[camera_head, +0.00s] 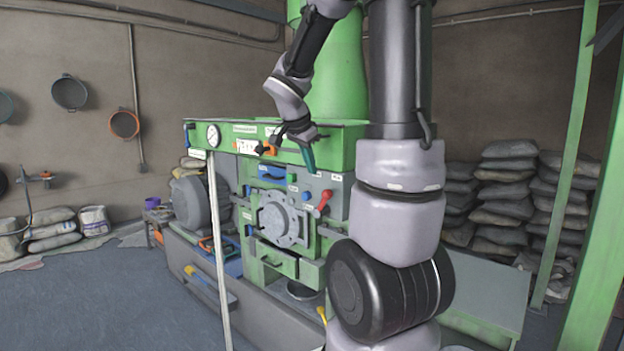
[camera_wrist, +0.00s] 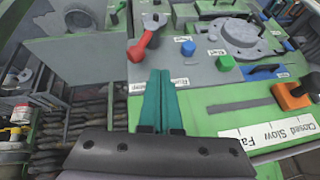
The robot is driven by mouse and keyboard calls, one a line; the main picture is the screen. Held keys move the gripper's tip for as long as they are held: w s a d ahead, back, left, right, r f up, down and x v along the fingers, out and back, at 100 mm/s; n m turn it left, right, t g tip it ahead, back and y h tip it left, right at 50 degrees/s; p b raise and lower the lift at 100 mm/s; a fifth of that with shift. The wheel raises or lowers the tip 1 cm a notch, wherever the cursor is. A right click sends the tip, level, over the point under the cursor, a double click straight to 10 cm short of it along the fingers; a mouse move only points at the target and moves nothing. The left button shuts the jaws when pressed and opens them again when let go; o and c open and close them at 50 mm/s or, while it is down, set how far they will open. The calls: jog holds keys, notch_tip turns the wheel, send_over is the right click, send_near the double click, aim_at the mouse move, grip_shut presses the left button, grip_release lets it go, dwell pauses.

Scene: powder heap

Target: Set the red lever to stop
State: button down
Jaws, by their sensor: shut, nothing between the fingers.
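The red lever (camera_head: 322,203) sits on the right part of the green machine's grey front panel, its knob tilted up and to the right in the head view. My gripper (camera_head: 309,160) has teal fingers, shut and empty, above and left of the lever. In the wrist view my gripper (camera_wrist: 161,78) is just below the lever's knob, apart from it.
A blue knob (camera_wrist: 188,48) and a green knob (camera_wrist: 225,63) are beside the lever. An orange slider (camera_wrist: 292,95) on the machine's top beam has a "Closed Slow" scale. A round flanged cover (camera_head: 280,222) stands out left of the lever. Stacked sacks (camera_head: 505,175) lie behind.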

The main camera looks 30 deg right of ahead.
jog(key=s+a+r, duration=0.2)
jog(key=s+r, duration=0.2)
jog(key=r, duration=0.2)
jog(key=shift+a, duration=0.2)
